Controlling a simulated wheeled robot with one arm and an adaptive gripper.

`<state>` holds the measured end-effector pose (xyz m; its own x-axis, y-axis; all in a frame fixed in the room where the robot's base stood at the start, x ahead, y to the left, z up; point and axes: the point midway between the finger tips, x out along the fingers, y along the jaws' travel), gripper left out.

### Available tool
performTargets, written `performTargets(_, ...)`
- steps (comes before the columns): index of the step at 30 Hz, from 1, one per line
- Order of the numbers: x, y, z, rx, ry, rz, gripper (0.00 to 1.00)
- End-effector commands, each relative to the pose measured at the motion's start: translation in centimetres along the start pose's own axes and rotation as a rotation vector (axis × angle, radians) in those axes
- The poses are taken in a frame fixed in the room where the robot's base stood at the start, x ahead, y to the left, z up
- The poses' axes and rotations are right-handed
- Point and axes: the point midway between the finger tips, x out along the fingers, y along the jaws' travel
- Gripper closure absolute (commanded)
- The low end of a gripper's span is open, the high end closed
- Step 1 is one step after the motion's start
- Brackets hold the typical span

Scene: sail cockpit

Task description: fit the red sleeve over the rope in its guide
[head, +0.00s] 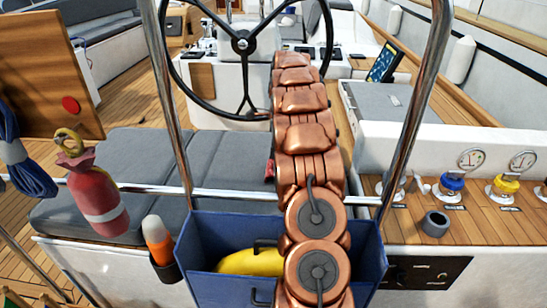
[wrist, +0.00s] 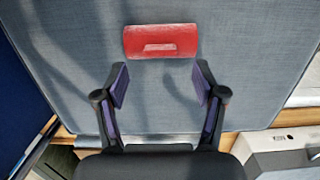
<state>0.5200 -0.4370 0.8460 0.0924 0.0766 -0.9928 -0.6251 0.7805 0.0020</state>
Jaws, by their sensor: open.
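The red sleeve (wrist: 160,41) lies on a grey seat cushion (wrist: 70,70) in the wrist view, crosswise just beyond my fingertips. It looks like a short red block with a raised strip along its lower side. My gripper (wrist: 161,82) is open and empty, with one finger on each side below the sleeve, and does not touch it. In the head view my arm hides the gripper; a small red patch (head: 269,170) beside the arm may be the sleeve. I cannot make out the rope in its guide in either view.
A blue bin (head: 215,235) with a yellow object (head: 250,263) stands in front. Metal rails (head: 165,90) frame the wheel (head: 190,80). Winch-like fittings with blue (head: 452,183) and yellow (head: 505,184) bands stand right.

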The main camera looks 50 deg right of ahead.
Motion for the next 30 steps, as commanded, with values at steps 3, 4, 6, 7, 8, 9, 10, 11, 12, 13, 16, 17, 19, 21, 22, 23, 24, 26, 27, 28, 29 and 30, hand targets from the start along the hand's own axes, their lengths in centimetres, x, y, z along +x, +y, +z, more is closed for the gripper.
performTargets(3, -2.3, -0.2, 0.1, -0.001, -0.003, -0.008, 0.30)
performTargets(4, -2.8, -0.1, 0.1, -0.001, -0.002, -0.006, 0.30)
performTargets(6, -3.8, -0.2, 0.1, -0.001, -0.001, -0.006, 0.30)
performTargets(7, -4.2, -0.2, 0.1, 0.000, -0.002, -0.006, 0.30)
performTargets(8, -4.6, -0.1, 0.0, 0.000, -0.002, -0.006, 0.30)
performTargets(9, -5.2, -0.1, 0.0, 0.000, -0.002, -0.005, 0.30)
performTargets(10, -5.5, -0.1, 0.1, 0.000, -0.002, -0.005, 0.30)
performTargets(11, -5.7, -0.1, 0.1, -0.001, -0.002, -0.005, 0.30)
performTargets(12, -6.0, -0.1, 0.1, -0.001, -0.001, -0.006, 0.30)
performTargets(13, -6.2, -0.1, 0.1, -0.001, -0.001, -0.005, 0.30)
performTargets(16, -6.8, -0.1, 0.0, -0.001, 0.000, -0.003, 0.30)
performTargets(17, -6.9, 0.0, 0.0, 0.000, 0.000, -0.002, 0.32)
performTargets(19, -7.0, 0.0, 0.0, -0.007, 0.001, -0.002, 0.40)
performTargets(21, -7.1, -0.1, 0.0, -0.035, 0.004, -0.002, 0.47)
performTargets(22, -7.1, -0.1, 0.1, -0.055, 0.006, -0.002, 0.50)
performTargets(23, -7.1, -0.1, 0.1, -0.083, 0.008, -0.002, 0.53)
performTargets(24, -7.0, -0.1, 0.1, -0.126, 0.012, -0.003, 0.57)
performTargets(26, -6.9, -0.2, 0.2, -0.212, 0.020, -0.003, 0.60)
performTargets(27, -6.8, -0.3, 0.3, -0.277, 0.026, -0.003, 0.60)
performTargets(28, -6.7, -0.3, 0.4, -0.329, 0.030, -0.003, 0.60)
performTargets(29, -6.6, -0.4, 0.4, -0.380, 0.035, -0.002, 0.60)
performTargets(30, -6.5, -0.4, 0.5, -0.448, 0.041, 0.000, 0.60)
